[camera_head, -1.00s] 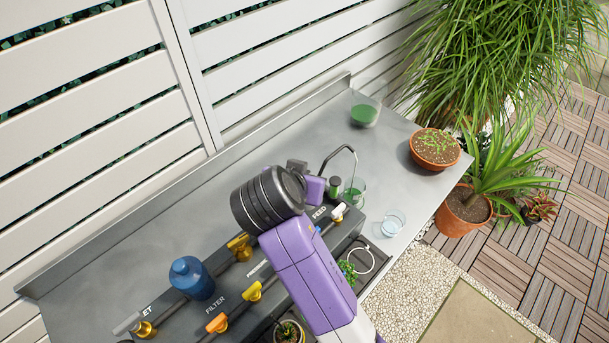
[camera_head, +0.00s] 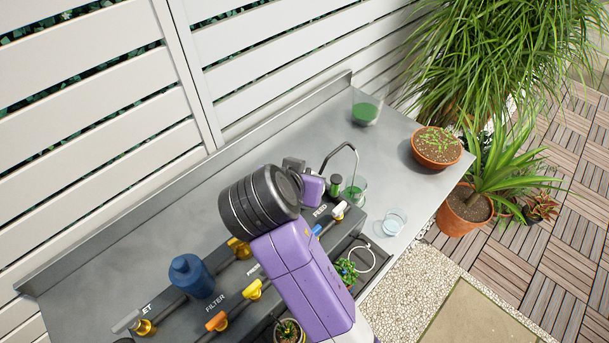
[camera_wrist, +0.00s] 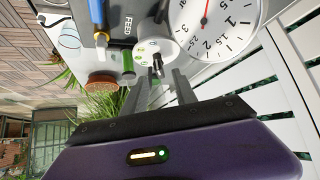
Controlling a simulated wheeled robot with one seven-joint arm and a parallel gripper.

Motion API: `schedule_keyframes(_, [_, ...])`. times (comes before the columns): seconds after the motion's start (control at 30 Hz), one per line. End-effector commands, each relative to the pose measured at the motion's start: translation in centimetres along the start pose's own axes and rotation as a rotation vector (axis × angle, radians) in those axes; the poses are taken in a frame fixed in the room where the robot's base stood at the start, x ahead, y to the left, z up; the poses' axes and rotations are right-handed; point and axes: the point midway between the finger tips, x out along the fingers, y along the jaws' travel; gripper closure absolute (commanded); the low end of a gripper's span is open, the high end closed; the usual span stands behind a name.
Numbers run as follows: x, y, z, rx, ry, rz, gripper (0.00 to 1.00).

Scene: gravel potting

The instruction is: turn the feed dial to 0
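In the wrist view the feed dial (camera_wrist: 148,46) is a pale round face with small coloured marks. A dark knob (camera_wrist: 157,66) sticks out from it, and the label FEED (camera_wrist: 128,26) is beside it. My gripper (camera_wrist: 160,77) is open, its two grey fingers pointing at the dial with the knob roughly between them. I cannot tell whether they touch it. Which mark the knob points to is too small to read. In the head view my arm hides the dial, and the FEED label (camera_head: 320,211) shows just right of my wrist.
A large pressure gauge (camera_wrist: 212,22) stands close to the dial. A blue filter housing (camera_head: 190,276), yellow valves (camera_head: 253,290) and a white-handled valve (camera_head: 340,210) line the panel. A green bottle (camera_head: 335,185), a glass (camera_head: 394,222) and a potted seedling bowl (camera_head: 436,148) stand to the right.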

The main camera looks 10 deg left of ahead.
Motion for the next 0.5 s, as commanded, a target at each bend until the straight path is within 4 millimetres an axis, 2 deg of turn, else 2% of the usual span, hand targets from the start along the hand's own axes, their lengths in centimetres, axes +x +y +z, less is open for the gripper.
schedule_keyframes(0.2, [-3.4, -0.1, 0.0, 0.001, 0.002, -0.003, 0.66])
schedule_keyframes(0.33, [-4.5, -0.1, 0.0, 0.001, 0.002, -0.001, 0.66])
schedule_keyframes(0.5, [-4.8, 0.0, 0.0, 0.000, -0.001, 0.000, 0.66])
